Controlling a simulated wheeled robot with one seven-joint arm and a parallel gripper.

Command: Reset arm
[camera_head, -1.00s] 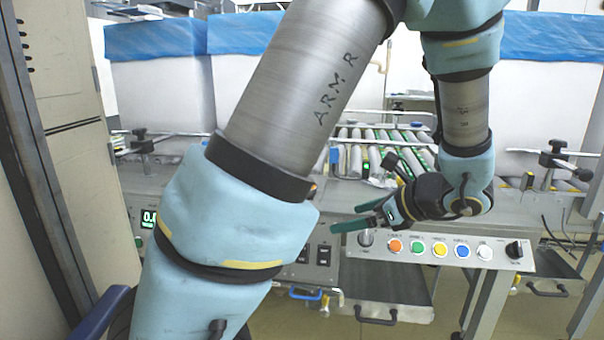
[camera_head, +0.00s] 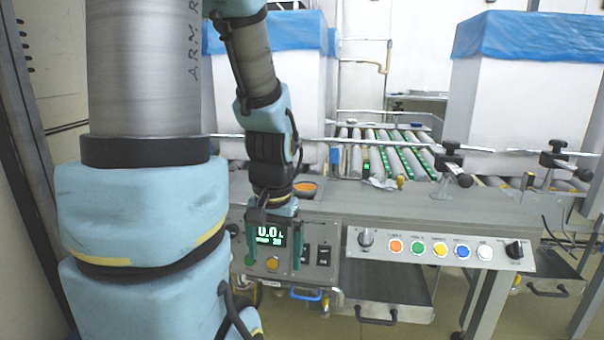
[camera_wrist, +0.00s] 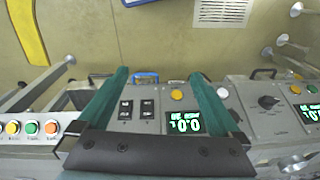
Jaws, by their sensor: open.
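My gripper (camera_head: 275,245) hangs fingers down at the end of my arm, left of centre in the head view. Its two green fingers are spread apart with nothing between them. It is in front of the control panel (camera_head: 322,256) with the lit green display. In the wrist view my gripper (camera_wrist: 158,95) shows both green fingers wide apart, with the panel's black switches (camera_wrist: 137,109), a yellow button (camera_wrist: 177,94) and the display (camera_wrist: 186,122) seen between them. I cannot tell how far the fingertips are from the panel.
A roller conveyor (camera_head: 385,150) runs behind the metal bench (camera_head: 420,205). White boxes with blue liners (camera_head: 525,100) stand at the back right and behind my arm. A panel of coloured buttons (camera_head: 440,248) is on the bench front. Clamp knobs (camera_head: 452,165) stick up at right.

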